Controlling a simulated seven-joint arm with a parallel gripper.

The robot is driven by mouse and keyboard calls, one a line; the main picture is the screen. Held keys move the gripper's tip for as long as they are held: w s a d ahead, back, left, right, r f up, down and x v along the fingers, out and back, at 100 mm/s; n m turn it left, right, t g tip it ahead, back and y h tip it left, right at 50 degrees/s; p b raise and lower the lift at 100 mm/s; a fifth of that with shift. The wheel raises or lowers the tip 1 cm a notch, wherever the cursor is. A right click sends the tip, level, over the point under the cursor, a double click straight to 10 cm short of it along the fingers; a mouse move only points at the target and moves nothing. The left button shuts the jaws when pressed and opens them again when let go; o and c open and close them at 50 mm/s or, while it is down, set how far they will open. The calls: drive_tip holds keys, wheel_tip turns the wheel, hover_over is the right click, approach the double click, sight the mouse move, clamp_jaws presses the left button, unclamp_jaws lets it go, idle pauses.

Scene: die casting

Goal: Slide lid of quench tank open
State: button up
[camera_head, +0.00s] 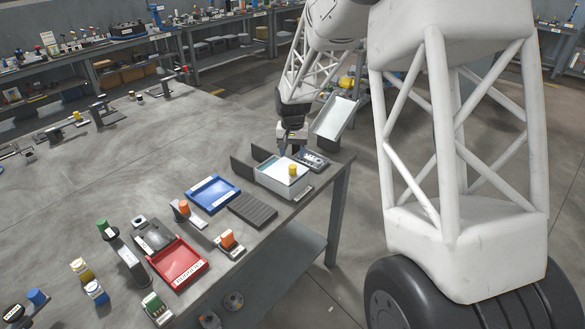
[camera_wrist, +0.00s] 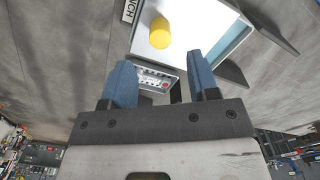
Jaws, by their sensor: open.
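The quench tank (camera_head: 284,186) is a pale box near the table's right edge. Its white lid (camera_head: 285,172) carries a yellow knob (camera_head: 292,169). In the wrist view the lid (camera_wrist: 190,15) and yellow knob (camera_wrist: 160,33) are at the top, and a strip of light blue shows beside the lid, so the tank is partly uncovered there. My gripper (camera_head: 291,150) is beyond the tank on its far side. In the wrist view my gripper (camera_wrist: 161,62) has its two blue fingers spread apart with nothing between them. The knob lies ahead of the fingertips, apart from them.
A dark panel with buttons (camera_head: 312,160) sits right behind the tank. Upright dark plates flank the tank's left. A blue tray (camera_head: 236,190), a dark ribbed pad (camera_head: 252,210) and a red tray (camera_head: 204,265) lie further left. A tilted pale chute (camera_head: 336,117) stands beyond the table.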

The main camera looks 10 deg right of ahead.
sight(292, 166)
drive_tip(key=shift+f, duration=3.5)
clamp_jaws()
